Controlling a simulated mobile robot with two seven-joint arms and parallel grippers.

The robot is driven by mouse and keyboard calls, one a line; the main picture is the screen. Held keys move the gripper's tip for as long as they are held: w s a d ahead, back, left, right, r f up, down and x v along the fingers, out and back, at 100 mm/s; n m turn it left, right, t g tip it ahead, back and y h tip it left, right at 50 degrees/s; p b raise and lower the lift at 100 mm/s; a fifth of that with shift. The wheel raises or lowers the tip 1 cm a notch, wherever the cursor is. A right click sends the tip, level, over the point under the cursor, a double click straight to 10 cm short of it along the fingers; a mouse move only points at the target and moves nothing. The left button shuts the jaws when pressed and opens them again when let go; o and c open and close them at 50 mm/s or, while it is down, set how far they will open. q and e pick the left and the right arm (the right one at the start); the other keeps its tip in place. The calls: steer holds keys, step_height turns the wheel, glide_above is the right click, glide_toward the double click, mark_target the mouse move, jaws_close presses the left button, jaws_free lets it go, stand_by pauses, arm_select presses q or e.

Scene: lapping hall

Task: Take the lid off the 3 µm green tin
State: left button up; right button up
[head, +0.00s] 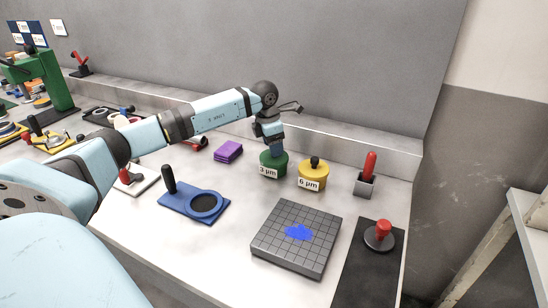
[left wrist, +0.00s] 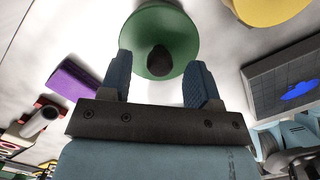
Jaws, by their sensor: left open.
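The green tin (head: 271,170) labelled 3 µm stands on the bench beside the yellow 6 µm tin (head: 313,178). In the left wrist view the green lid (left wrist: 178,28) shows with its dark knob (left wrist: 159,61). My left gripper (head: 276,149) is directly above the green tin, pointing down. In the left wrist view its two blue fingers (left wrist: 160,78) are apart on either side of the knob, with gaps visible, so it is open and holds nothing. In the head view the fingers hide the knob. My right gripper is not in view.
A grey gridded plate (head: 270,257) with a blue smear lies in front. A purple block (head: 228,151) lies left of the green tin. A red-handled tool stands in a grey holder (head: 364,186) at right. A blue fixture (head: 181,206) lies at left. A ledge (head: 340,150) runs behind.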

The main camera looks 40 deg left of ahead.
arm_select(q)
steer(key=shift+w+f, duration=0.15)
steer(key=shift+f, duration=0.8)
steer(key=c, duration=1)
steer(key=shift+r, duration=0.15)
